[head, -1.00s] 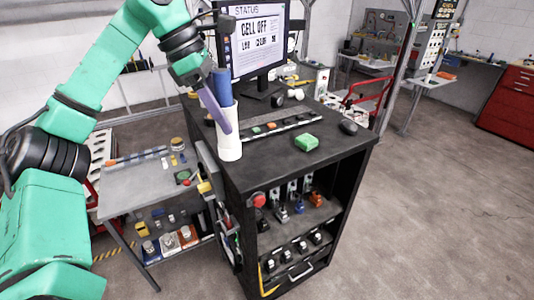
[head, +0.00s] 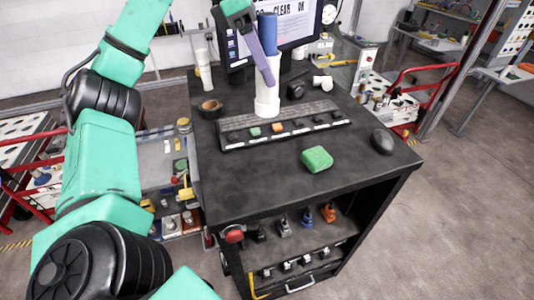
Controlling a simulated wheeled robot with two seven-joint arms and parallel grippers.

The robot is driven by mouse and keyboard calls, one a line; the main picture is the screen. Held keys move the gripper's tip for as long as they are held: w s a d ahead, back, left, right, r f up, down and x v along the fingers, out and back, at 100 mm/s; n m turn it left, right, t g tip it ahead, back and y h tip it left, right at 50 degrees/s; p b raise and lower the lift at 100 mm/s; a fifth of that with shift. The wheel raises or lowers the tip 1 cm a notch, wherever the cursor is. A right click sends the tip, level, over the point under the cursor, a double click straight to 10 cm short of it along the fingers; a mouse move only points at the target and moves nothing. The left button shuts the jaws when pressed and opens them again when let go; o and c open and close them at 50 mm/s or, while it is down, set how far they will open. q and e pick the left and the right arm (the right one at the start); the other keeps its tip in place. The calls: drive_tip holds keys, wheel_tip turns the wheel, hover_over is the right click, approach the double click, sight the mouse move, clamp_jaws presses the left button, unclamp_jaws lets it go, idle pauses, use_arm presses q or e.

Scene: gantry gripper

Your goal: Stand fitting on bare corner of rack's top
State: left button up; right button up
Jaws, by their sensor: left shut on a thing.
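My left gripper (head: 263,60) comes down from the top of the view, its purple finger lying against a tall white fitting (head: 268,92). The gripper is shut on this fitting, which is upright with a wider collar at its bottom and a blue part above the white. The other finger is hidden. The fitting is in front of the monitor, its lower end over the strip of keys; I cannot tell whether it touches anything. The black rack (head: 255,187) has a flat top, bare along its front left corner. My right gripper is not in view.
On the rack's top are a green block (head: 317,159), a dark mouse (head: 382,141), a keyed panel (head: 285,126), a tape roll (head: 211,107), a white cylinder (head: 204,70) and a white pipe piece (head: 322,82). The monitor (head: 300,25) stands behind. A red button (head: 234,235) is on the front.

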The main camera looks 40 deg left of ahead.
use_arm(q)
drive_tip(key=f+b, duration=0.1)
drive_tip(key=f, duration=0.5)
drive_tip(key=s+f+b, duration=0.1)
drive_tip(key=f+b, duration=0.1)
drive_tip(key=f, duration=0.4)
drive_tip(key=f+b, duration=0.2)
drive_tip(key=f, duration=0.4)
drive_tip(key=shift+s+f, duration=0.2)
drive_tip(key=shift+s, duration=0.1)
drive_tip(key=o, duration=1.4)
drive_tip(key=shift+c, duration=0.2)
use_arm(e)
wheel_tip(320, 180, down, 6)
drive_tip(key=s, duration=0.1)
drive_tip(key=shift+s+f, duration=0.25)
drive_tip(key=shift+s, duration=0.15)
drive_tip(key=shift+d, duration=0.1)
use_arm(q)
drive_tip(key=p+v, duration=0.2)
drive_tip(key=v, duration=1)
drive_tip(key=shift+s, duration=0.15)
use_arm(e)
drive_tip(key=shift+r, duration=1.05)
